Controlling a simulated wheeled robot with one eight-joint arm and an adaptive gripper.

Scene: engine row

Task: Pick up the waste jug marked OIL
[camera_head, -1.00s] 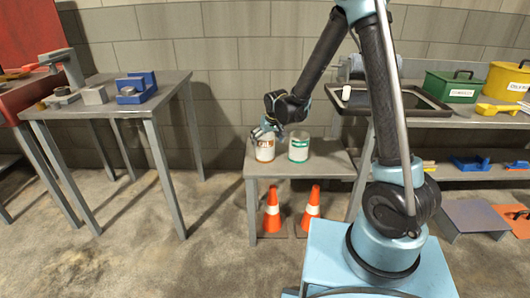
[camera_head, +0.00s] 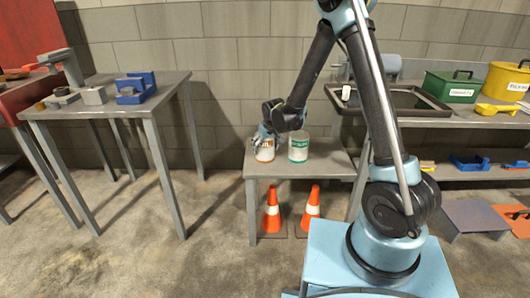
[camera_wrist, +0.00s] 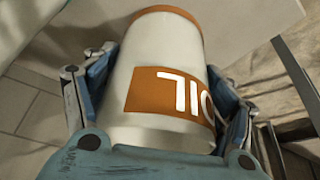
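The OIL jug (camera_wrist: 165,55) is a white cylinder with an orange rim band and an orange label reading OIL, sideways in the wrist view. In the head view the jug (camera_head: 265,153) stands at the left of a small grey table (camera_head: 315,168). My gripper (camera_wrist: 170,75) has one finger on each side of the jug, very near its wall; the fingers look spread, and I cannot tell if they touch it. In the head view my gripper (camera_head: 264,136) is at the jug's top and partly hides it.
A similar white jug with a green label (camera_head: 299,148) stands close on the right. Two orange cones (camera_head: 272,212) are under the table. A workbench (camera_head: 160,92) is at left; a shelf with a green box (camera_head: 452,86) and yellow box (camera_head: 509,82) is at right.

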